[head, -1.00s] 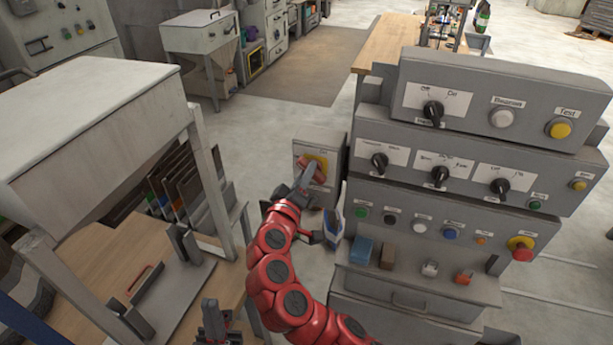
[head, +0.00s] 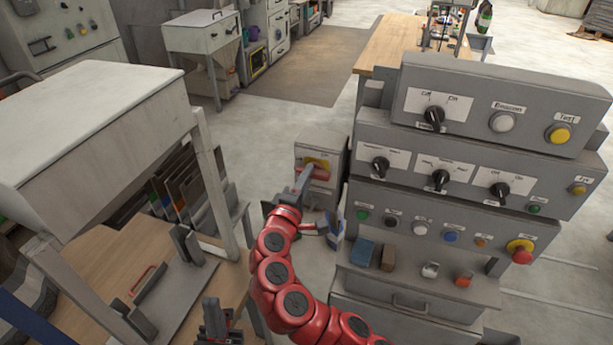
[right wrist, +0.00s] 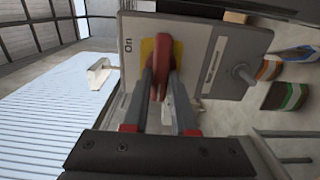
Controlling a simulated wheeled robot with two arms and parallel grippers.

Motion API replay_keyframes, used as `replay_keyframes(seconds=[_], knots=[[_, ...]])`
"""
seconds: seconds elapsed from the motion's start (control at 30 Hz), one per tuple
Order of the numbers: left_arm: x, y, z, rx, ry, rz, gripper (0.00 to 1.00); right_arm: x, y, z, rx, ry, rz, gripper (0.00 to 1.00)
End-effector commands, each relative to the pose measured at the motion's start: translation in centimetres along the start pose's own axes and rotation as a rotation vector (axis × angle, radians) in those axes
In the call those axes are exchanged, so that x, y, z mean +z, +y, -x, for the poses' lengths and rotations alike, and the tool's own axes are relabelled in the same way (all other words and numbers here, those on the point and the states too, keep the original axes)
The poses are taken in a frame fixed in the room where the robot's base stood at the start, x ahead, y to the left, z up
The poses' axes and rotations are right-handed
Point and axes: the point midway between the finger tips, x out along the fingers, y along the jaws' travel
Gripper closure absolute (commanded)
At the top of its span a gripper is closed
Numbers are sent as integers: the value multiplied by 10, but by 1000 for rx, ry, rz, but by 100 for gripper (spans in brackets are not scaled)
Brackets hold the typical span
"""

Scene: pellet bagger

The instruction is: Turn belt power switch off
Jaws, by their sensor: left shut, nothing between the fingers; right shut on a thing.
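The belt power switch is a grey box (head: 335,153) left of the control panel in the head view, with a red handle (head: 321,173) on a yellow plate (head: 316,162). In the right wrist view the red handle (right wrist: 161,65) lies between the two fingers, with "On" printed beside the yellow plate (right wrist: 148,50). My right gripper (head: 306,176) is shut on the red handle; its fingers (right wrist: 160,82) hold it from both sides. My left gripper (head: 211,308) is shut and empty, low over the wooden table.
The large control panel (head: 470,140) with knobs and buttons stands right of the switch. A blue box and a brown block (head: 388,257) lie on its shelf. A grey hopper (head: 90,130) and the wooden table (head: 90,270) are on the left. Bare floor lies behind the switch.

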Motion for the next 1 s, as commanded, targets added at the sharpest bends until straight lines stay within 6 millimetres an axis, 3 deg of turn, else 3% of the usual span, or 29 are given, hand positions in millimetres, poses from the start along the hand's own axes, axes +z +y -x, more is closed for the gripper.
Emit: replay_keyframes(seconds=[0.5, 0.53, 0.67, 1.0], knots=[[0, 0, -1, 0, 0, 0, 100, 1, 3, -1, 7, -3, 18, 100], [0, 0, -1, 0, 0, 0, 100, 1, 3, -1, 7, -3, 18, 70], [0, 0, -1, 0, 0, 0, 100, 1, 2, -1, 5, -3, 18, 46], [0, 0, 0, 0, 0, 0, 100, 1, 0, -1, 1, -2, 17, 45]])
